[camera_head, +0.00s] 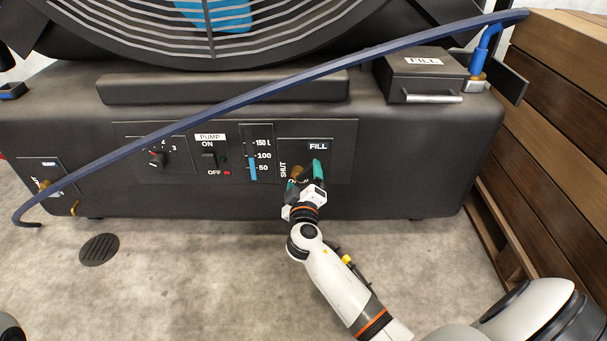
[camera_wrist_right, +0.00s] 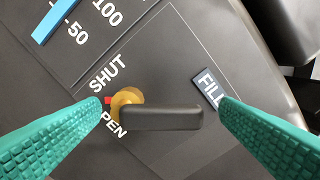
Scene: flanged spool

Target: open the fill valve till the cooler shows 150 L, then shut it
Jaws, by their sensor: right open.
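The fill valve is a dark lever (camera_wrist_right: 165,117) on a brass hub (camera_wrist_right: 127,98), under the FILL label (camera_head: 318,146). In the wrist view the lever extends right from the hub, and a small red mark at the hub lies between the words SHUT and OPEN. My right gripper (camera_head: 304,176) is open at the panel, its teal fingers on either side of the lever, with a gap on each side. It largely hides the valve in the head view. The level gauge (camera_head: 253,167) has a blue bar reaching about the 100 mark. My left gripper is not in view.
The PUMP switch (camera_head: 209,160) and a rotary knob (camera_head: 158,160) are left of the gauge. A blue hose (camera_head: 300,78) slants across the cooler's front. A FILL box (camera_head: 424,72) sits at upper right, beside wooden planks (camera_head: 560,110). The floor in front has a round drain (camera_head: 99,249).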

